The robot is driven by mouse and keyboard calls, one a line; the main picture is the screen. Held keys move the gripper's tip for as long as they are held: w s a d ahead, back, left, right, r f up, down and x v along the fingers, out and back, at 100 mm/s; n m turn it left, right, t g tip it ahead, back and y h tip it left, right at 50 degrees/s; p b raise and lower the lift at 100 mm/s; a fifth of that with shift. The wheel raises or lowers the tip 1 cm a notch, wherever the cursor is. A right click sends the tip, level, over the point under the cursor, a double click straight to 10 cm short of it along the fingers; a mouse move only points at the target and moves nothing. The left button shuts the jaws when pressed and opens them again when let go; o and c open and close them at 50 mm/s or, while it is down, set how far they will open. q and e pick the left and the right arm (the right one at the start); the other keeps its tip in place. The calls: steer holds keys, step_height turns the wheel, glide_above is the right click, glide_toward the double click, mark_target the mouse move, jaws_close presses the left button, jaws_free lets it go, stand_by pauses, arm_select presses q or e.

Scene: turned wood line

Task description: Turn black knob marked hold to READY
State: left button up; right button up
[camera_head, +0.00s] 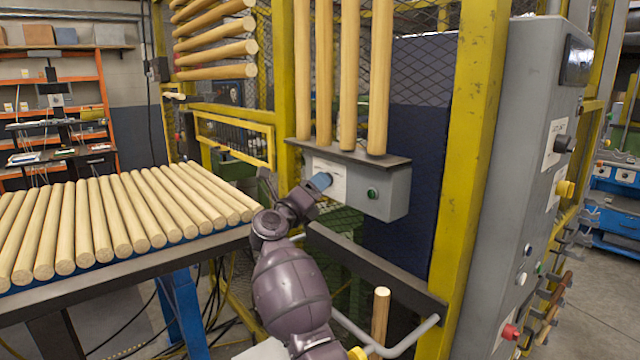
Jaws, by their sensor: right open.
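A black knob (565,143) sticks out from the side of the tall grey cabinet (500,190) at the right. A white label (553,142) is beside it; its text is too small to read, and I cannot tell the knob's setting. My right gripper (318,183) is open, well left of this knob, in front of a small grey box (392,194). That box has a white label and a green button (372,194). The gripper's blue tip overlaps the label's left part; I cannot tell whether it touches the box or hides a control there. My left gripper is out of view.
A yellow knob (565,188) and a red button (511,331) are also on the cabinet. A yellow post (466,150) stands between box and cabinet. Wooden rods (120,215) cover the table at left. A dark rail (375,270) runs below the box.

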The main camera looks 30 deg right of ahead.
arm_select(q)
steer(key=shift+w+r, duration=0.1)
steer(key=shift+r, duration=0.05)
arm_select(e)
steer(key=shift+x, duration=1.2)
steer(key=shift+c, duration=0.2)
